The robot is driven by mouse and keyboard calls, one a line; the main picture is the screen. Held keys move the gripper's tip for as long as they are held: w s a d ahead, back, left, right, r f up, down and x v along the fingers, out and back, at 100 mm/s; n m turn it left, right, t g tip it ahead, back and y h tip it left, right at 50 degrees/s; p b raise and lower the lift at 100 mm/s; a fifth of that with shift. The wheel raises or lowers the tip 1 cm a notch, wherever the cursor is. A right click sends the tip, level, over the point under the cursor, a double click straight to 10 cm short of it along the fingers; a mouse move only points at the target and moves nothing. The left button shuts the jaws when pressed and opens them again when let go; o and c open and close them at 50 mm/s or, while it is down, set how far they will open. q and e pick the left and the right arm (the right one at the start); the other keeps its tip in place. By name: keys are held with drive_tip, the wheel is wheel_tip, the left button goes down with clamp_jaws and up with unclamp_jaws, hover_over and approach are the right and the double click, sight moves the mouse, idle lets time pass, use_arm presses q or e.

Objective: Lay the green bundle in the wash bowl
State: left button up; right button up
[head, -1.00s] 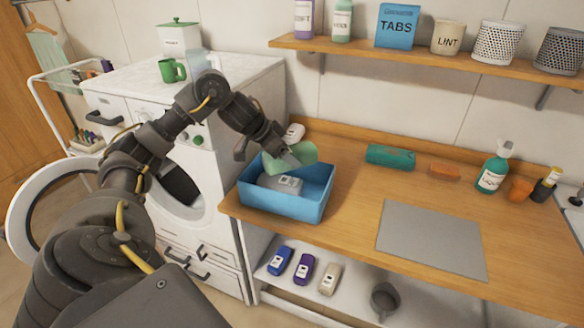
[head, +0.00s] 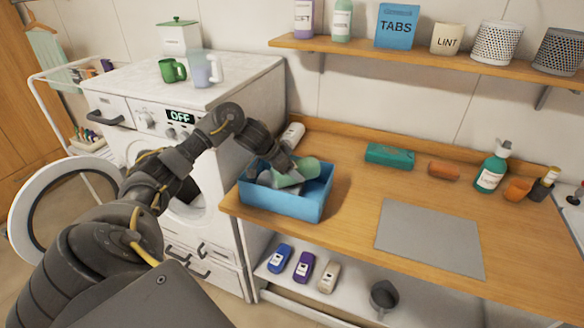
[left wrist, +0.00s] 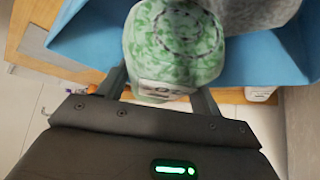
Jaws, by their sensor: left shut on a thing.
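The green bundle (head: 300,172), a rolled cloth, is at the blue wash bowl (head: 290,205) on the left end of the wooden counter. My left gripper (head: 286,170) is shut on it, low over the bowl's opening. In the left wrist view the bundle (left wrist: 172,45) is patterned green and white and sits between the two fingers, with the bowl's blue walls (left wrist: 90,35) on both sides. Whether it touches the bowl's contents is hidden. A grey bundle (head: 265,178) lies in the bowl, partly covered. My right gripper is out of view.
A white rolled item (head: 293,134) lies behind the bowl. A grey mat (head: 430,238) lies bare. The washer (head: 215,150) stands left, door open.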

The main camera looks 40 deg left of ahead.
use_arm(q)
drive_tip(key=shift+d, duration=0.1)
drive_tip(key=shift+f, duration=0.45)
drive_tip(key=o, duration=1.1)
drive_tip(key=shift+r, duration=0.1)
drive_tip(key=shift+r, duration=0.4)
drive_tip(key=b+v, duration=0.1)
drive_tip(key=v, duration=1.1)
drive_tip(key=shift+b, duration=0.3)
